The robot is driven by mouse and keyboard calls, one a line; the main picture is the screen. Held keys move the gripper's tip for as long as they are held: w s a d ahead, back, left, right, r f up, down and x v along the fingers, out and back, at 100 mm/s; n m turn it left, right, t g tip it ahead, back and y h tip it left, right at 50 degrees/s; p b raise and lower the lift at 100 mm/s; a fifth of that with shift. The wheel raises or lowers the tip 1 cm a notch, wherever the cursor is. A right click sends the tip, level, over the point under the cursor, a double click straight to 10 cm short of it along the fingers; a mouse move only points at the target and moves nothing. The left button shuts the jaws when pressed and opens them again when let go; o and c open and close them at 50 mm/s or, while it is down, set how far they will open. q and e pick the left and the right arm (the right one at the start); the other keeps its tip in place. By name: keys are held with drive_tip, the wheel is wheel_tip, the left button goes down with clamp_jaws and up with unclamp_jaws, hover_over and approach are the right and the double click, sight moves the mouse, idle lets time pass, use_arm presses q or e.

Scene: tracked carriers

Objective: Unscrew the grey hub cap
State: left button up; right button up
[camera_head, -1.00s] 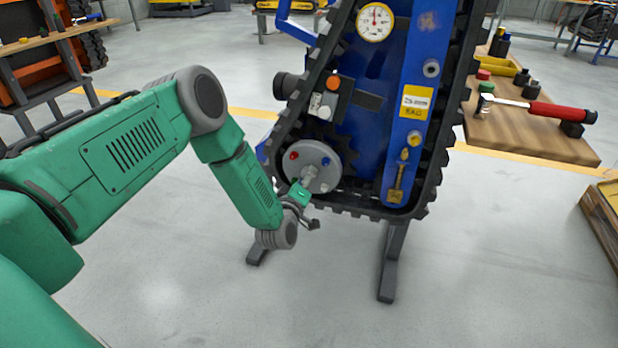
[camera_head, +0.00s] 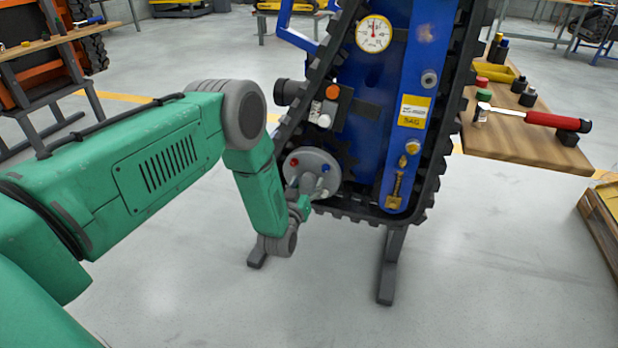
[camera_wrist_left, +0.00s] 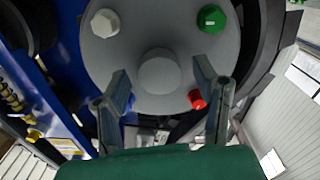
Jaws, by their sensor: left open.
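The hub (camera_head: 325,157) is a grey disc low on the blue tracked carrier (camera_head: 400,60). In the left wrist view its face (camera_wrist_left: 112,68) carries a round grey cap (camera_wrist_left: 160,72) at the centre, with white, green, red and blue caps around it. My left gripper (camera_head: 306,190) is in front of the hub and hides its lower middle in the head view. In the left wrist view the left gripper (camera_wrist_left: 163,80) is open, one finger on either side of the grey cap, with gaps showing. The cap is not between closed fingers. My right gripper is not in view.
The black track surrounds the hub closely. A gauge (camera_head: 374,34) and a yellow bolt (camera_head: 395,190) are on the carrier. A wooden table (camera_head: 500,138) with a red-handled hammer (camera_head: 550,120) stands at the right. The floor in front is clear.

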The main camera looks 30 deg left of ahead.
use_arm(q)
drive_tip(key=m, duration=0.5)
drive_tip(key=shift+d, duration=0.1)
drive_tip(key=m, duration=0.6)
drive_tip(key=shift+f, duration=0.1)
drive_tip(key=m+b, duration=0.2)
drive_tip(key=m, duration=0.4)
drive_tip(key=shift+f, duration=0.15)
drive_tip(key=m, duration=0.3)
drive_tip(key=shift+b, duration=0.35)
drive_tip(key=shift+r, duration=0.2)
drive_tip(key=shift+c, duration=0.4)
